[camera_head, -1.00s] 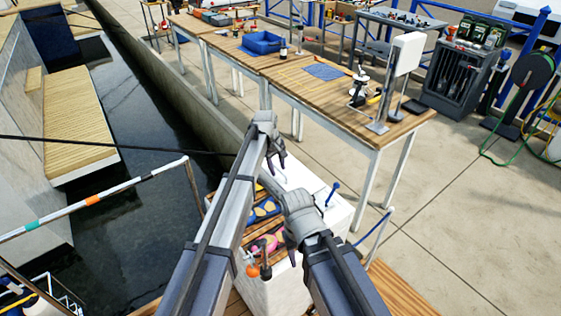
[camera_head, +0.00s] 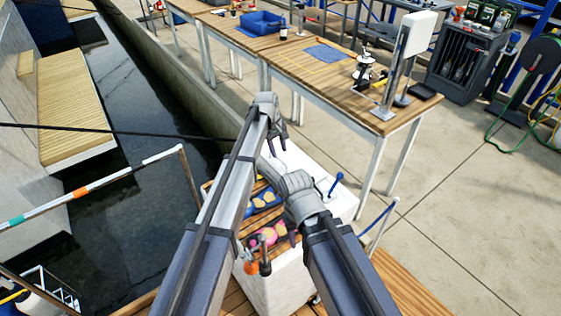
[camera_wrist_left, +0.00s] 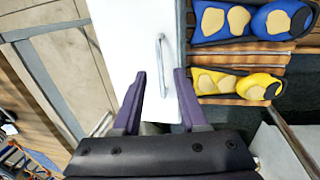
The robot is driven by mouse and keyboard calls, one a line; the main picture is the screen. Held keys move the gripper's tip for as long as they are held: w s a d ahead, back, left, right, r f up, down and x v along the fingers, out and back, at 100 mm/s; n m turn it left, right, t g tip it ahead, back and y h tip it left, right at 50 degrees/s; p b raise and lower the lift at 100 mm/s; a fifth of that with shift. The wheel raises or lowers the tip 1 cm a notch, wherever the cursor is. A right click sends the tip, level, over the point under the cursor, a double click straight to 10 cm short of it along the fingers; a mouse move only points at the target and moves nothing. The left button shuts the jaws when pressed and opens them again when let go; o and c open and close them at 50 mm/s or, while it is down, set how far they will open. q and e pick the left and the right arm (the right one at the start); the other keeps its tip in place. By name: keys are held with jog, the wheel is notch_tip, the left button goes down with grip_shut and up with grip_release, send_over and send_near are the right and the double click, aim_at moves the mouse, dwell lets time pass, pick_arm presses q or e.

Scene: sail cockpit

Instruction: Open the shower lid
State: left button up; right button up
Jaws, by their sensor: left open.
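The shower lid (camera_wrist_left: 125,35) is a flat white panel, lying shut as far as I can see, with a slim metal handle (camera_wrist_left: 162,65) in the left wrist view. In the head view the white top (camera_head: 295,158) lies under and right of my left gripper (camera_head: 279,144). My left gripper is open, and its two purple fingers (camera_wrist_left: 155,92) stand either side of the handle's near end in the left wrist view, with nothing between them held. My right gripper (camera_head: 291,233) hangs beside the white unit, and its jaws are too hidden to read.
Pink fins (camera_head: 268,235) lie nearer. A blue lever (camera_head: 336,183) stands at the right. A wooden table (camera_head: 335,85) stands beyond; dark water (camera_head: 115,225) lies left.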

aim_at(281, 161)
pick_arm(q)
jog(key=f+b, duration=0.2)
jog(key=f, duration=0.1)
jog(key=f+b, duration=0.2)
jog(key=shift+w+d, duration=0.25)
jog(key=shift+d, duration=0.15)
grip_shut()
dwell(1.0)
